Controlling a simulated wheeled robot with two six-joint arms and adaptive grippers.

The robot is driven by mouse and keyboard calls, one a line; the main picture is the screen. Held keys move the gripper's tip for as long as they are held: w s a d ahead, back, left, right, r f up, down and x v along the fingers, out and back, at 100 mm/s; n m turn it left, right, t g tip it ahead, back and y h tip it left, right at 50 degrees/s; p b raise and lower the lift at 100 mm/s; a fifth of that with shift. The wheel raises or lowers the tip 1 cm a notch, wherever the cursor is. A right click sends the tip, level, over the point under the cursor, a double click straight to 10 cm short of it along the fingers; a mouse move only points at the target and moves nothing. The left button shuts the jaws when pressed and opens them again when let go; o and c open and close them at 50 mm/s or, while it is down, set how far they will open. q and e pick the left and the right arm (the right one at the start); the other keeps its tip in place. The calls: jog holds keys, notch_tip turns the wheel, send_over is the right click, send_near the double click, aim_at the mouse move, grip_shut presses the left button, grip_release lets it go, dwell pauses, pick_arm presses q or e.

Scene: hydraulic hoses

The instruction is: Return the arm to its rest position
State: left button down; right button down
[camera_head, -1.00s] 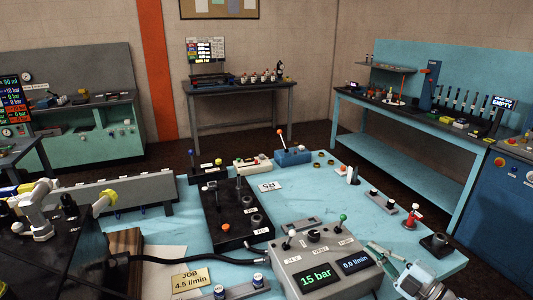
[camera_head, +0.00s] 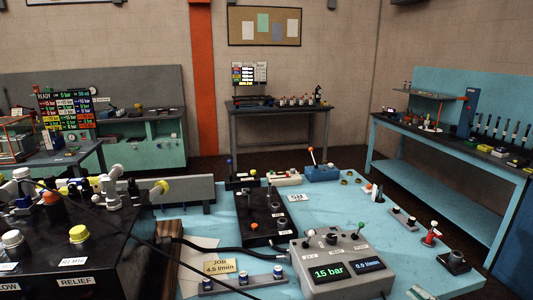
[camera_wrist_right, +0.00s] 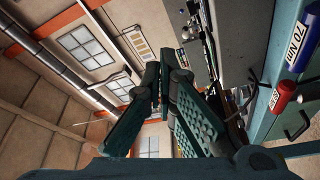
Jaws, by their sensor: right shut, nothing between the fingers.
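My right gripper (camera_wrist_right: 160,82) shows large in the right wrist view, with its dark green fingers close together and nothing between them. Around it in that view are the room's wall, windows and ceiling, with bench edges at the right. The rest of that arm is out of the picture. My left gripper is not seen.
The blue table (camera_head: 340,205) holds a black valve block (camera_head: 262,217), a hose (camera_head: 225,246) and a JOB card (camera_head: 220,267). A black box marked RELIEF (camera_head: 110,250) stands at the left. In the wrist view, a red cylinder (camera_wrist_right: 283,97) is at the right.

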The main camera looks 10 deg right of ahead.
jog(key=s+d+f+m+g+h, duration=0.3)
jog(key=s+d+f+m+h, duration=0.15)
jog(key=f, duration=0.55)
jog(key=s+d+f+m+g+h, duration=0.3)
jog(key=d+f+m+h, duration=0.25)
jog(key=f, duration=0.35)
jog(key=s+f+m+g, duration=0.2)
jog(key=s+f+g, duration=0.2)
jog(key=s+f, duration=0.55)
jog(key=s+a+f+m+g+y, duration=0.1)
jog(key=s+a+f+m+g, duration=0.4)
jog(key=s+a+f, duration=1.1)
jog(key=s+a+f+g+y, duration=0.1)
jog(key=s+a+f, duration=0.1)
jog(key=a, duration=0.4)
jog(key=s+a+f+g+y, duration=0.1)
jog(key=s+a, duration=0.2)
jog(key=a, duration=0.4)
jog(key=shift+s+f, duration=0.15)
jog(key=shift+f, duration=0.25)
jog(key=shift+d, duration=0.1)
